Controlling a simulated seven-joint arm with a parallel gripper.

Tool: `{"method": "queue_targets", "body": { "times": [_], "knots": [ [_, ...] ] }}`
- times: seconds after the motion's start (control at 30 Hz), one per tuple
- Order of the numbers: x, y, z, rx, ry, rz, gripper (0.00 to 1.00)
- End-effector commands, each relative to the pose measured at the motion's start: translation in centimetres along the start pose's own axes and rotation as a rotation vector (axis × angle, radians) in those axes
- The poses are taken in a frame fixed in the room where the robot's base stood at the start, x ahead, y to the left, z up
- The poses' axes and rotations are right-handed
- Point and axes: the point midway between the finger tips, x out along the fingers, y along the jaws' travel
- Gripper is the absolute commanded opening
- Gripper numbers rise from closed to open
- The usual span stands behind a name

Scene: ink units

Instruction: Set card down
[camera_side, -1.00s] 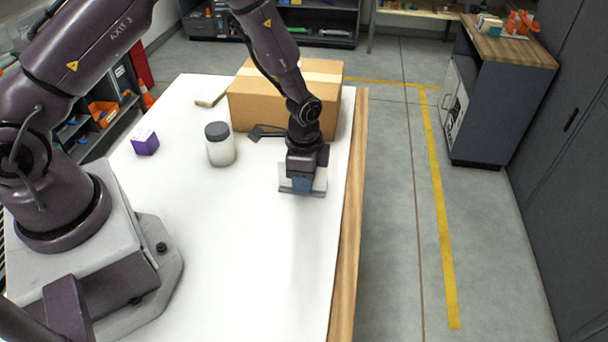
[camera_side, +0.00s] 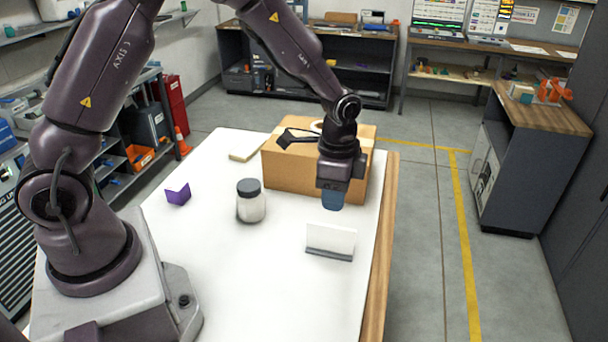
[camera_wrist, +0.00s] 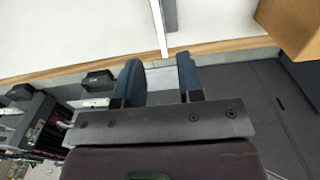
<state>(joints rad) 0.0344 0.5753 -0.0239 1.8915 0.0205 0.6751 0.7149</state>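A white card (camera_side: 331,239) stands upright on the white table near its right edge, with a dark strip along its bottom. In the wrist view the card (camera_wrist: 159,22) shows nearly edge-on, beyond the fingertips. My gripper (camera_side: 333,201) is above and behind the card in the side view, apart from it. Its two blue fingers (camera_wrist: 160,72) are spread with an empty gap between them in the wrist view.
A cardboard box (camera_side: 285,172) stands close behind my gripper. A jar with a dark lid (camera_side: 251,203), a small purple folded piece (camera_side: 178,195) and a pale flat block (camera_side: 247,150) are to the left. The front table surface is clear.

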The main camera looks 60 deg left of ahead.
Motion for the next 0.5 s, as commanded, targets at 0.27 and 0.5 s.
{"method": "queue_targets", "body": {
  "times": [0.27,0.5],
  "knots": [
    [-5.7,0.7,1.3,-0.106,0.058,-0.053,0.35],
    [-15.1,4.3,6.1,-0.361,0.195,-0.137,0.35]
  ]
}}
